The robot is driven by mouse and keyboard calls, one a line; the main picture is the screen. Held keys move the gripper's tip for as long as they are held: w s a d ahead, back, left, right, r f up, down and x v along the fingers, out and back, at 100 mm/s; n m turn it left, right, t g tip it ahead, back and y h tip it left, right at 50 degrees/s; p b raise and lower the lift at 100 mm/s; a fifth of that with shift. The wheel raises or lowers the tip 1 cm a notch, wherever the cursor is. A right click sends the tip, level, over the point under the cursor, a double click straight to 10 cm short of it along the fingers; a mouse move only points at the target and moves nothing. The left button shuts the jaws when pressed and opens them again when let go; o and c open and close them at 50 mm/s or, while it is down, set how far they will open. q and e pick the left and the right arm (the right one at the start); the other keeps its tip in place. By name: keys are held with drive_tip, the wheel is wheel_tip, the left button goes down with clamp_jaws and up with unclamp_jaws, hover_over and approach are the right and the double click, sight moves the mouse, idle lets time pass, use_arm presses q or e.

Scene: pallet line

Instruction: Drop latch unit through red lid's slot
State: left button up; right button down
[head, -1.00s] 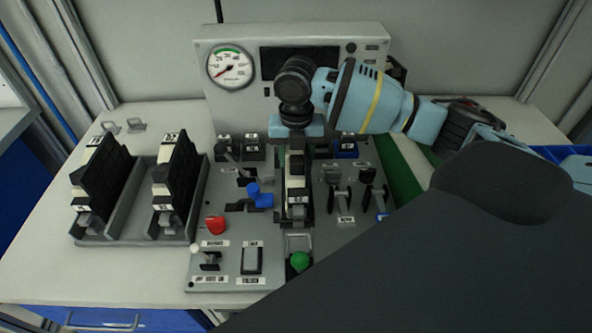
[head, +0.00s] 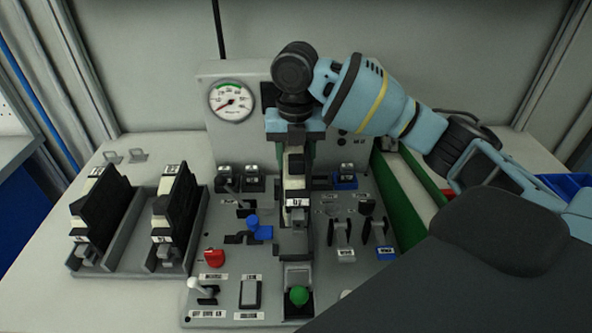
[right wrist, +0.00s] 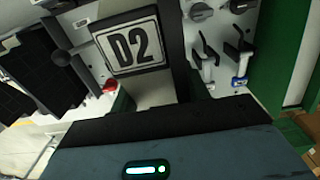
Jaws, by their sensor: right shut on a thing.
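My right gripper (head: 294,135) is shut on a tall black and cream unit (head: 295,175) and holds it upright over the middle of the grey control panel (head: 215,275). The unit bears a white label. In the right wrist view a D2 label (right wrist: 132,47) shows on the held unit, beyond the gripper body (right wrist: 190,140). Whether the unit's lower end touches the panel is unclear. I cannot make out a red lid with a slot. My left gripper is out of view.
Two similar units (head: 90,205) (head: 172,205) stand in a grey rack (head: 125,262) at left. The panel has a gauge (head: 231,101), a red knob (head: 214,258), a green knob (head: 298,296), a blue lever (head: 258,230) and switches. A blue bin (head: 568,185) is at right.

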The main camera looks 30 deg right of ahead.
drive_tip(key=shift+r, duration=0.5)
wheel_tip(320, 180, up, 5)
drive_tip(key=shift+p, duration=1.1)
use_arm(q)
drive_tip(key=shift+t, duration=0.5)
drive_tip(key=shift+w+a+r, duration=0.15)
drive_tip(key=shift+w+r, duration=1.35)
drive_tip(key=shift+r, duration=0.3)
use_arm(e)
drive_tip(key=shift+r, duration=0.9)
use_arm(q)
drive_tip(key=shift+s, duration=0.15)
use_arm(e)
drive_tip(key=shift+f, duration=0.1)
